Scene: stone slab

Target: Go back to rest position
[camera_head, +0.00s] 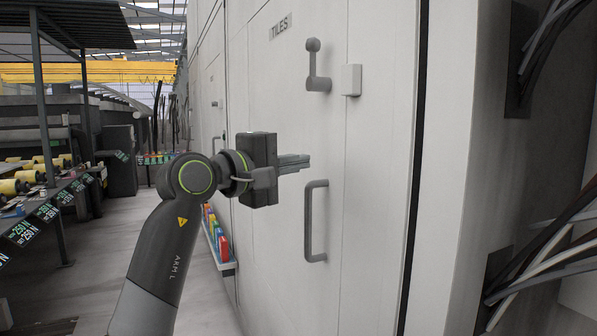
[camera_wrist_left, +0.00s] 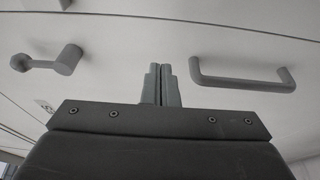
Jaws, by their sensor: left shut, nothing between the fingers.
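My left gripper (camera_head: 306,162) comes in from the left in the head view, in front of a white cabinet door (camera_head: 270,240) marked TILES. Its fingers are together with nothing between them. The left wrist view also shows the closed fingers (camera_wrist_left: 161,70), between the lever (camera_wrist_left: 50,61) at left and the pull handle (camera_wrist_left: 243,80) at right. The fingers touch neither one. I cannot tell the gap to the door. My right gripper is not in view.
A small white box (camera_head: 351,80) sits beside the lever. A low shelf with coloured items (camera_head: 216,232) is on the wall behind my left arm. A workbench (camera_head: 50,205) stands at far left, with open floor before the wall.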

